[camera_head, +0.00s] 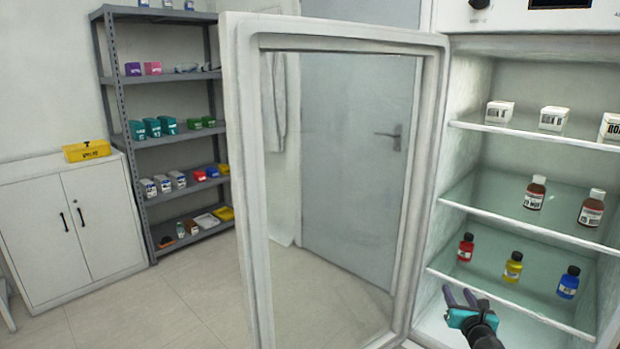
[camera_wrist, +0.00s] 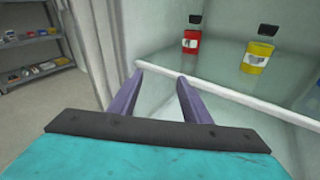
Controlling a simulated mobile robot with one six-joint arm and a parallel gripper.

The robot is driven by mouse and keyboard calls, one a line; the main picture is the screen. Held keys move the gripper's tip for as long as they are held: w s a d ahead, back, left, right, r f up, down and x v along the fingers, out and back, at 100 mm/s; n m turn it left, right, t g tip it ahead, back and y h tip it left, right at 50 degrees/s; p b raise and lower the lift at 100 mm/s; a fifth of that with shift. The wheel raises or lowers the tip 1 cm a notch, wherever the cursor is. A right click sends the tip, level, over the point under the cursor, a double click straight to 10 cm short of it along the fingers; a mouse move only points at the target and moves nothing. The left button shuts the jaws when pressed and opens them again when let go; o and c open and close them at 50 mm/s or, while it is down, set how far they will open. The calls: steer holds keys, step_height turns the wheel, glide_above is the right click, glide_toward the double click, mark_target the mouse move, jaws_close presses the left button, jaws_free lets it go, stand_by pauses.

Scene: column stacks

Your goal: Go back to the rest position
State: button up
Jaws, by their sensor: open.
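My gripper (camera_head: 460,297) is in front of the open cabinet at the lower right of the head view, at about the height of its lowest visible shelf. In the wrist view my gripper (camera_wrist: 158,82) shows two purple fingers spread apart with nothing between them. Their tips appear close to the white front edge of a shelf (camera_wrist: 235,97); I cannot tell if they touch it. A red bottle (camera_wrist: 191,40) and a yellow bottle (camera_wrist: 257,56) stand on that shelf beyond the fingers.
The glass cabinet door (camera_head: 240,180) stands open left of my gripper. Brown bottles (camera_head: 534,195) and white boxes (camera_head: 550,119) stand on higher shelves, a blue bottle (camera_head: 568,284) on the lowest. A grey rack (camera_head: 127,150) and white cupboard (camera_head: 75,225) are far left, with clear floor before them.

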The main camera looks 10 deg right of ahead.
steer(key=w+a+f+m+g+y+p, duration=0.1)
steer(key=w+a+f+m+g+p, duration=0.15)
steer(key=a+f, duration=0.7)
steer(key=w+a+f+m+g+y+p, duration=0.1)
steer(key=a+f+m+p, duration=0.4)
steer(key=a, duration=0.7)
steer(key=s+a+f+m+g, duration=0.2)
steer(key=s+a+f+g, duration=0.1)
steer(key=s+a+f, duration=0.4)
steer(key=s+a+f+m+g+p, duration=0.1)
steer(key=s+a+f+m+g, duration=0.35)
steer(key=s+f, duration=0.3)
steer(key=s+a+f+m+g+p, duration=0.1)
steer(key=s+a+f+m+g, duration=0.2)
steer(key=s+f+m, duration=0.45)
steer(key=s+a+r+m+g+y, duration=0.1)
steer(key=s+a+m+g, duration=0.2)
steer(key=s, duration=0.6)
steer(key=s+a+r+m+g+y, duration=0.1)
steer(key=s+a+m+g+y, duration=0.1)
steer(key=s+m+g, duration=0.2)
steer(key=s+m, duration=0.2)
steer(key=s, duration=0.2)
steer(key=shift+s+a+r, duration=0.25)
steer(key=shift+s+a, duration=0.1)
steer(key=shift+a, duration=0.05)
steer(key=shift+m, duration=0.25)
